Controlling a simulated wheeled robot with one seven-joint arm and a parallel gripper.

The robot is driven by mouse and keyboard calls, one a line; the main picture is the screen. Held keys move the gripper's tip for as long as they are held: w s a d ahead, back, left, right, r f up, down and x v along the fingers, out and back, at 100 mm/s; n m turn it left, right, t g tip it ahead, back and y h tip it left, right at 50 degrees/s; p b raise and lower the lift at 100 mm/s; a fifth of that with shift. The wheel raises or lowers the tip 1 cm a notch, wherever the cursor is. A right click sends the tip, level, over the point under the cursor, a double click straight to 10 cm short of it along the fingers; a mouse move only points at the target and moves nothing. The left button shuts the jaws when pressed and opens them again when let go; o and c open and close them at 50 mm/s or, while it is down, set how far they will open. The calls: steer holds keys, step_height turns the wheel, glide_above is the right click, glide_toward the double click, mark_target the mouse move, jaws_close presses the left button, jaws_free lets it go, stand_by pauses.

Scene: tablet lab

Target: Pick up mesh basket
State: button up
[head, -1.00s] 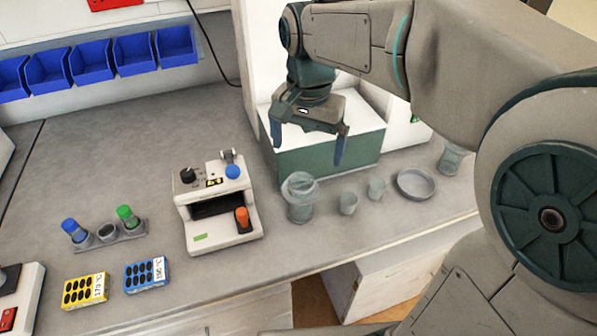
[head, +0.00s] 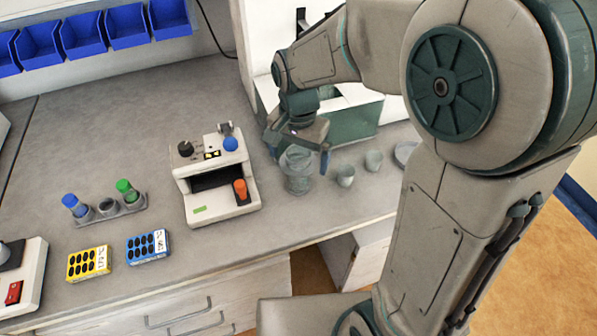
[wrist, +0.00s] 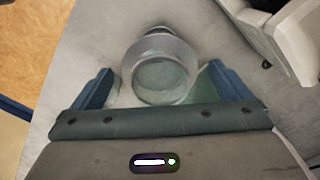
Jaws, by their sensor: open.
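A round, see-through grey-green vessel (head: 298,181) stands upright on the bench, right of the white device. It looks like a container with a wide rim; I cannot make out mesh, so I cannot tell whether the mesh basket is this piece or sits in its top. It also shows in the wrist view (wrist: 158,50), seen from above, between the fingers. My gripper (head: 300,158) is open, with blue fingertips. It is above the vessel's rim, one finger on each side, and holds nothing. In the wrist view my gripper (wrist: 160,74) spans wider than the rim. Contact cannot be told.
A white device (head: 215,180) with knobs stands close on the left. Two small cups (head: 345,175) and a shallow dish (head: 404,153) stand to the right. A green-fronted white box (head: 352,121) is behind. The bench's front edge is near.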

steer(key=shift+f, duration=0.9)
steer(key=c, duration=1.4)
steer(key=shift+o, duration=0.2)
steer(key=shift+r, duration=0.15)
